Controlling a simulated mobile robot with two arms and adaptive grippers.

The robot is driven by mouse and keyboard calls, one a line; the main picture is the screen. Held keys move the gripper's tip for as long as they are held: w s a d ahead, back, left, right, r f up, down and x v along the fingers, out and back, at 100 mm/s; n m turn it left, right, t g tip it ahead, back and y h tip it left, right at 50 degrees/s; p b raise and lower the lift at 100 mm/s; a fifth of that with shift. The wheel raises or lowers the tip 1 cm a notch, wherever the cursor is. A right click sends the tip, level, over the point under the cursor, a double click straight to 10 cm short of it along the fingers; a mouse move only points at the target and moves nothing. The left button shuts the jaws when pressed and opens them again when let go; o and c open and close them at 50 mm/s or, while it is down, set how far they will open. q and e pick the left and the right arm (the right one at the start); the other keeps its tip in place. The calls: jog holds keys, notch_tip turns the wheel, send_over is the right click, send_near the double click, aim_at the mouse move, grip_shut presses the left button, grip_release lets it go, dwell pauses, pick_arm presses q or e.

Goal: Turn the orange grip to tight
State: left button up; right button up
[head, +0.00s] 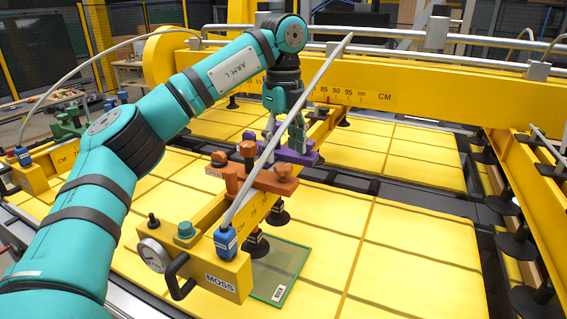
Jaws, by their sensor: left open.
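The orange clamp piece (262,182) sits across the yellow beam, with several upright knobs on it; I cannot tell whether it is tight. One tall orange knob (248,158) stands at its middle. My left gripper (286,138) comes down from the teal arm. It is open, with its fingers over the purple clamp piece (298,156), just behind the orange one. The grey hose passes in front of the fingers, so I cannot tell whether they touch anything. My right gripper is not in view.
A grey hose (300,98) slants across the beam to a blue fitting (225,242). The yellow MOSS block (200,262) has a gauge and black handle. A green-edged glass plate (280,272) lies below on yellow panels. Another yellow beam (525,200) stands at right.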

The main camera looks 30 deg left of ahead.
aim_at(284, 166)
pick_arm(q)
jog(key=shift+s+f+p, duration=0.1)
jog(key=shift+f+p, duration=0.4)
jog(key=shift+f, duration=1.35)
jog(key=c, duration=1.2)
jog(key=shift+o, duration=0.2)
